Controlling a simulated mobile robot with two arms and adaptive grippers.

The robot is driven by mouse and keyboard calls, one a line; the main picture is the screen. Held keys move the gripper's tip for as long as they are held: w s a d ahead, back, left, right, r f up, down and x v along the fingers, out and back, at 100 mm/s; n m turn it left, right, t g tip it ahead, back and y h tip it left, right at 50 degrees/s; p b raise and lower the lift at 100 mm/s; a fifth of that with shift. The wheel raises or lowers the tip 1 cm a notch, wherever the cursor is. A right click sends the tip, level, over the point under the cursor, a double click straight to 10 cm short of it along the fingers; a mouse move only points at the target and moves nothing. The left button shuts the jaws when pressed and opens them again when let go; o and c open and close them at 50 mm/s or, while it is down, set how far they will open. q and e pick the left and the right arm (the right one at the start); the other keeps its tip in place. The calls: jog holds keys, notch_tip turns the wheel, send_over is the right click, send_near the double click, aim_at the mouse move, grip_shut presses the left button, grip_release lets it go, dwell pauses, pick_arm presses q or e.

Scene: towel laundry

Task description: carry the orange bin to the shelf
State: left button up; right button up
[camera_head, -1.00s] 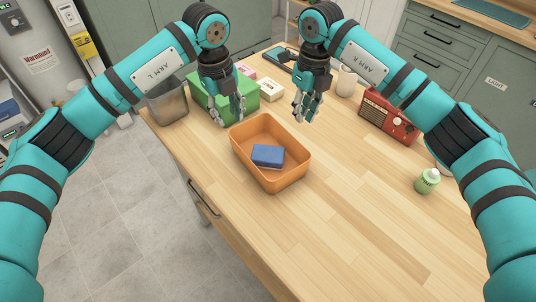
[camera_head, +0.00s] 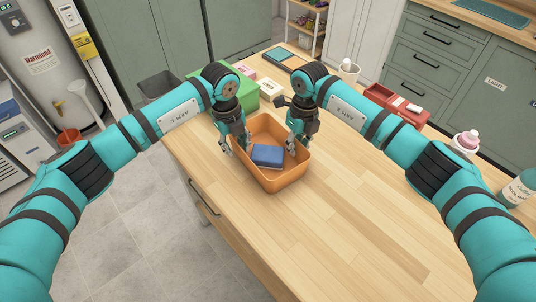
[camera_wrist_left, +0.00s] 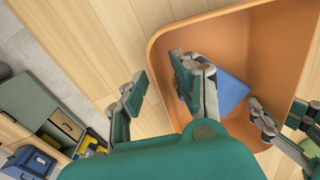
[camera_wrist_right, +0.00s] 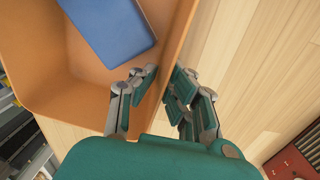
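My left gripper (camera_head: 235,144) is at the bin's left wall. In the left wrist view its fingers (camera_wrist_left: 160,95) are apart, one outside the rim and one inside. My right gripper (camera_head: 297,142) is at the opposite wall. In the right wrist view its fingers (camera_wrist_right: 163,85) stand on both sides of the wall, close to it. They look open, though contact with the wall is unclear.
The near tabletop (camera_head: 310,230) is clear. A shelf unit (camera_head: 306,25) shows at the back.

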pick_arm(q)
jog(key=shift+c, duration=0.9)
pick_arm(e)
grip_shut()
pick_arm(q)
grip_shut()
jog(key=shift+r, duration=0.1)
pick_arm(e)
jog(key=shift+r, duration=0.15)
